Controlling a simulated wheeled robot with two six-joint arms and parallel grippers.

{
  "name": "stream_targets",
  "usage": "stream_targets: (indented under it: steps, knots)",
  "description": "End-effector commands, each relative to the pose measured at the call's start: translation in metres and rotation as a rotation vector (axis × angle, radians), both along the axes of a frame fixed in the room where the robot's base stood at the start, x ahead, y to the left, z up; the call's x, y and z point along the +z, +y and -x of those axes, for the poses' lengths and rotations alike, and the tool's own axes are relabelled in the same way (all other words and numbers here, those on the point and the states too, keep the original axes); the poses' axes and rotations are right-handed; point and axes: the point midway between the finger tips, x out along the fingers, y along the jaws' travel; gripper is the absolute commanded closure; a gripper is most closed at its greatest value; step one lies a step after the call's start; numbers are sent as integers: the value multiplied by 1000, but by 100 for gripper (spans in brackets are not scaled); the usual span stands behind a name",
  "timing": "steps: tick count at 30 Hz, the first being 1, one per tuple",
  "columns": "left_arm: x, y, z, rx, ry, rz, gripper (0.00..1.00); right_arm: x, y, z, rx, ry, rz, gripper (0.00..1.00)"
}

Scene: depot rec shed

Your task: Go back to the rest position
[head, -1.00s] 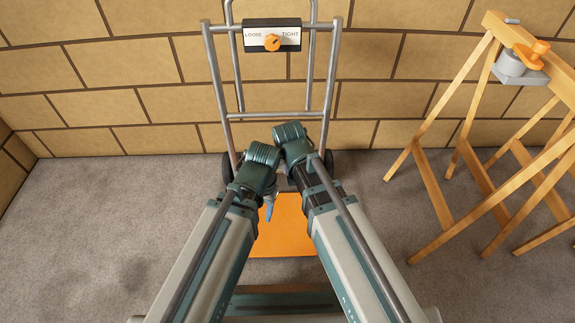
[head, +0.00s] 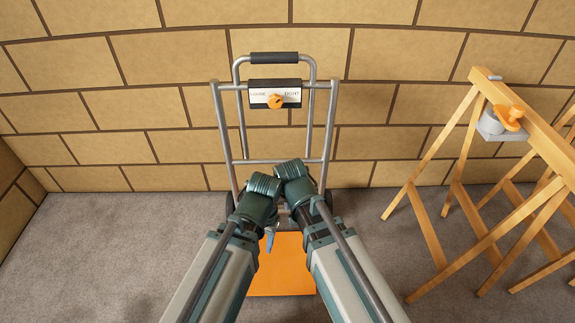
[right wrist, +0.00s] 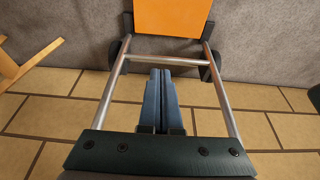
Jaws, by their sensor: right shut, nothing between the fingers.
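My two arms reach forward, with their wrists close together in front of a hand truck (head: 327,130). My right gripper (right wrist: 160,74) is shut and empty, its blue fingers side by side in the right wrist view. In the head view a small blue part of it (head: 269,240) shows low between the arms, over the orange plate. My left gripper's fingers are hidden in the head view; only its wrist shows.
The hand truck has an orange plate (head: 281,275) and a LOOSE/TIGHT box with an orange knob (head: 275,101). It stands before a block wall (head: 150,108). A wooden sawhorse (head: 430,145) with a grey and orange device (head: 503,120) is at right. The left floor (head: 110,260) is clear.

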Motion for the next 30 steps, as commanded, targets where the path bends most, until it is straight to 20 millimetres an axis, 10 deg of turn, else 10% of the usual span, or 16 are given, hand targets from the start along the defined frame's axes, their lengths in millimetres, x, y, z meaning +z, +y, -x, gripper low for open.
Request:
stream_targets:
  steps: [8, 16, 30]
  knots:
    - [23, 0, 0, -1, 1, 1, 50, 20, -9, 20, 45, 56, 38, 100]
    - [101, 1, 0, -12, 2, -2, 50, 90, -42, 120, 319, 368, 166, 100]
    - [247, 0, 0, -7, 4, -1, 50, 236, -40, 117, 321, 373, 164, 100]
